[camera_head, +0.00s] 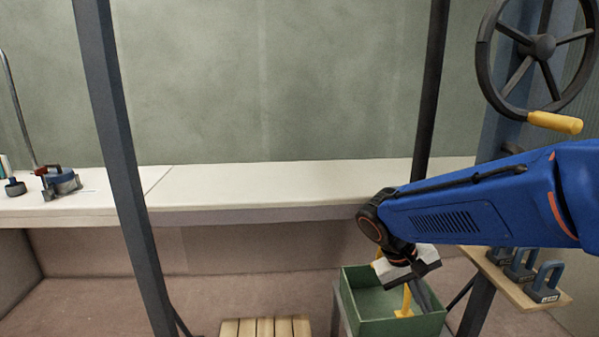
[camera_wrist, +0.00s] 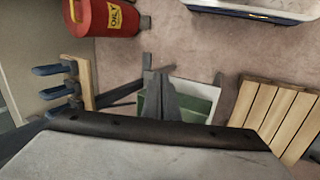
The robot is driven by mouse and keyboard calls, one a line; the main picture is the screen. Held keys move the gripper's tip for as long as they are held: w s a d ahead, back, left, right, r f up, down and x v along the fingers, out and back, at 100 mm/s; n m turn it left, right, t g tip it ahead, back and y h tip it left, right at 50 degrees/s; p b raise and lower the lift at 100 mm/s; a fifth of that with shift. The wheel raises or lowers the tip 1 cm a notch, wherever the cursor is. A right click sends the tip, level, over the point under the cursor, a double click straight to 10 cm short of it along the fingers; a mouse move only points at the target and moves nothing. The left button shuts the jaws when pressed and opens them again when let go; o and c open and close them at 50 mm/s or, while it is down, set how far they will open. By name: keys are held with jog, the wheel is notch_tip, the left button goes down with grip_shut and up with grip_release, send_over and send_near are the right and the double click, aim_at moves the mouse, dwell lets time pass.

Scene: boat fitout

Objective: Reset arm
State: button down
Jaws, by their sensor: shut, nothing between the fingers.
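My blue arm (camera_head: 470,210) reaches in from the right in the head view and bends down at its wrist. My gripper (camera_head: 422,300) points down over the green bin (camera_head: 385,327), in front of its inside. In the wrist view my gripper's fingers (camera_wrist: 156,85) are together with nothing between them. The green bin also shows in the wrist view (camera_wrist: 199,106), partly hidden behind the fingers. A yellow object (camera_head: 406,302) stands in the bin beside the gripper; I cannot tell whether they touch.
A long white bench (camera_head: 270,187) runs along the wall, mostly clear. Blue-handled weights (camera_head: 545,283) stand on a wooden shelf (camera_head: 500,277) at right. A slatted wooden piece (camera_head: 265,328) lies low. A handwheel (camera_head: 540,47) is upper right. A red can (camera_wrist: 100,17) and dark posts (camera_head: 115,150) are nearby.

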jog(key=s+r+t+y, duration=0.2)
jog(key=s+t+y, duration=0.3)
jog(key=s, duration=0.9)
jog(key=shift+d+r+y, duration=0.3)
jog(key=shift+d+r, duration=0.1)
